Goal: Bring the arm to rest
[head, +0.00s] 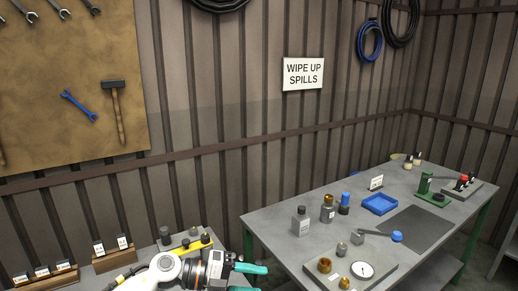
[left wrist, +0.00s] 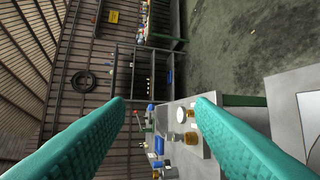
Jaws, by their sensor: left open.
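My left arm (head: 170,274) comes in at the bottom of the head view, over the small side table (head: 190,254). My left gripper (head: 255,279) is held just left of the main grey table (head: 270,227). Its two teal fingers are spread apart with nothing between them. In the left wrist view the open fingers frame a gap (left wrist: 162,100), with the main table seen sideways beyond it. My right gripper is in neither view.
Labelled wooden racks (head: 114,258) and a yellow tool (head: 192,245) lie near my left arm.

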